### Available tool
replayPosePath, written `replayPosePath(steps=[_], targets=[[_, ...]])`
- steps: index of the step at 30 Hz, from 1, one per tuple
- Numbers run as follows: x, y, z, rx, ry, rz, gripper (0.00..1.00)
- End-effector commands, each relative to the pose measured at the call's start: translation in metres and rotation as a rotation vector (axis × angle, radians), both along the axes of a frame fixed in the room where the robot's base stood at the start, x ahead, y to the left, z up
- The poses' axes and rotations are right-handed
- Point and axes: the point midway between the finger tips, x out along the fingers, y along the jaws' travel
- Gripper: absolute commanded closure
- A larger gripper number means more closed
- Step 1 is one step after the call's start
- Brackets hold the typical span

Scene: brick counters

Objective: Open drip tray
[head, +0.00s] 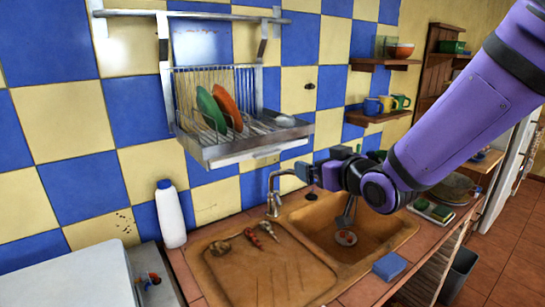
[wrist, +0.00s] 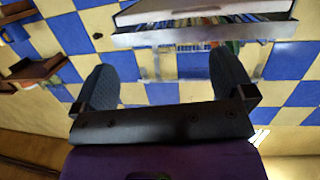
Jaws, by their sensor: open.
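The metal drip tray (head: 255,149) is under the wall-mounted dish rack (head: 190,90). Its light front edge faces the room. A green plate (head: 211,110) and an orange plate (head: 227,105) stand in the rack. My gripper (head: 301,172) is below and to the right of the tray, near the tap, apart from the tray. In the wrist view my gripper (wrist: 165,82) is open, with two dark blue fingers spread and nothing between them. A pale tray edge (wrist: 205,34) shows beyond the fingers at the top of that view. I cannot tell how far the tray is out.
Below are a brown sink (head: 355,240) and a tap (head: 273,195). A white bottle (head: 170,215) stands left of the sink. A blue sponge (head: 389,266) lies at the front. Shelves with mugs (head: 385,104) and bowls are on the wall to the right. The space before the rack looks clear.

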Motion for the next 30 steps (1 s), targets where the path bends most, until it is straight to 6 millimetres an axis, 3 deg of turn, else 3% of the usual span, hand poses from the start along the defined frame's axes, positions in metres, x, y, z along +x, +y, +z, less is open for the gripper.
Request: replayPosePath(steps=[1, 6, 14, 30], targets=[[0.002, 0.013, -0.008, 0.023, -0.026, 0.031, 0.00], [0.002, 0.039, -0.017, 0.095, -0.114, 0.099, 0.00], [0.009, 0.053, -0.018, 0.130, -0.153, 0.125, 0.00], [0.078, 0.100, -0.018, 0.128, -0.152, 0.125, 0.00]])
